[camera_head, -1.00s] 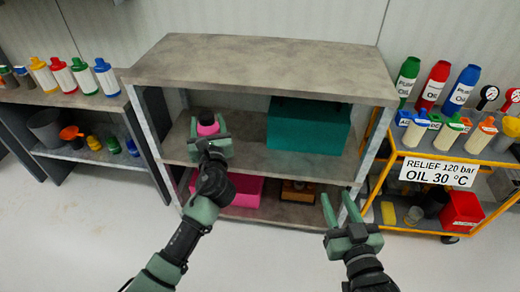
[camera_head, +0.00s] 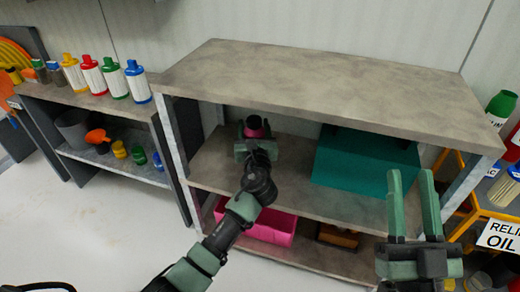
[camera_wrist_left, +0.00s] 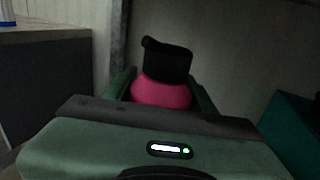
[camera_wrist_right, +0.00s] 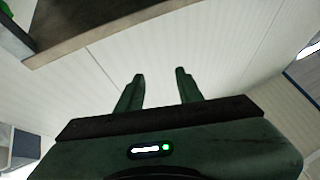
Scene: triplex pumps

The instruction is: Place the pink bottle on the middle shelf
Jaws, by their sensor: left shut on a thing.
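The pink bottle (camera_wrist_left: 160,93) with a black cap is between the fingers of my left gripper (camera_wrist_left: 162,92) in the left wrist view. In the head view the bottle (camera_head: 255,131) shows over my left gripper (camera_head: 254,143), inside the shelf unit above the middle shelf (camera_head: 219,170). My left gripper is shut on it. I cannot tell whether the bottle's base touches the shelf, as the gripper and arm hide it. My right gripper (camera_head: 413,205) is open and empty in front of the unit's right side. It also shows in the right wrist view (camera_wrist_right: 159,88).
A teal box (camera_head: 362,172) stands on the middle shelf to the right of the bottle. A pink bin (camera_head: 270,228) sits on the bottom shelf. The top board (camera_head: 330,85) is bare. A side shelf with bottles (camera_head: 92,77) is at left, a yellow cart (camera_head: 483,213) at right.

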